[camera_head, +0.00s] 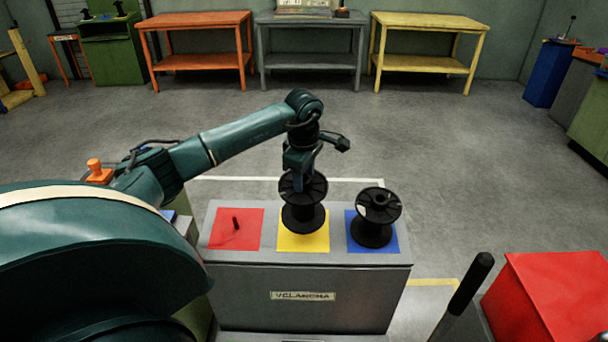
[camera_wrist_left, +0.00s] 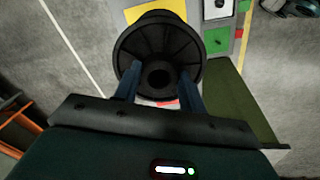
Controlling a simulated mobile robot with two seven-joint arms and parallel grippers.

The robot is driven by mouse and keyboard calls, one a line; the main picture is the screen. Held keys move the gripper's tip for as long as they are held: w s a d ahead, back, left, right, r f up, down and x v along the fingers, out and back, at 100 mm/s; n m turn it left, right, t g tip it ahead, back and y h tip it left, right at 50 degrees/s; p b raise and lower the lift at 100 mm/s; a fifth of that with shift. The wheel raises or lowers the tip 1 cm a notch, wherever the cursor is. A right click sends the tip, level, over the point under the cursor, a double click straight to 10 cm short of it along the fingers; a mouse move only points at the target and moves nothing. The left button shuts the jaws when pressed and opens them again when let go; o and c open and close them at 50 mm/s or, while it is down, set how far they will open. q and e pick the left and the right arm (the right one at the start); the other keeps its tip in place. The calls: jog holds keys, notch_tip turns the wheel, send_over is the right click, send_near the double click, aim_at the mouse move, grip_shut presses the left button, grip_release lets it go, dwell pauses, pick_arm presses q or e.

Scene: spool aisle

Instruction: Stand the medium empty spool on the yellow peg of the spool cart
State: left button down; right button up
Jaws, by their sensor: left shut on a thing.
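My left gripper (camera_head: 302,178) is shut on a black spool (camera_head: 305,214) and holds it upright by its upper end, over the yellow square (camera_head: 289,242) of the grey cart (camera_head: 250,290). The spool (camera_wrist_left: 158,50) also shows between the fingers (camera_wrist_left: 158,88) in the left wrist view. The lower flange hides the yellow peg, and I cannot tell whether the spool touches the cart top. A second black spool (camera_head: 375,215) stands on the blue square (camera_head: 391,245). The red square (camera_head: 222,222) has a bare dark peg (camera_head: 236,223). My right gripper is not in view.
A red box (camera_head: 550,295) and a black handle (camera_head: 468,285) are at the lower right. Orange (camera_head: 200,19), grey (camera_head: 310,19) and yellow (camera_head: 430,20) tables line the back wall. The floor between them and the cart is clear.

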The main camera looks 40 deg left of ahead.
aim_at(304, 194)
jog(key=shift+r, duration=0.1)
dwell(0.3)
pick_arm(q)
jog(key=shift+f, duration=0.1)
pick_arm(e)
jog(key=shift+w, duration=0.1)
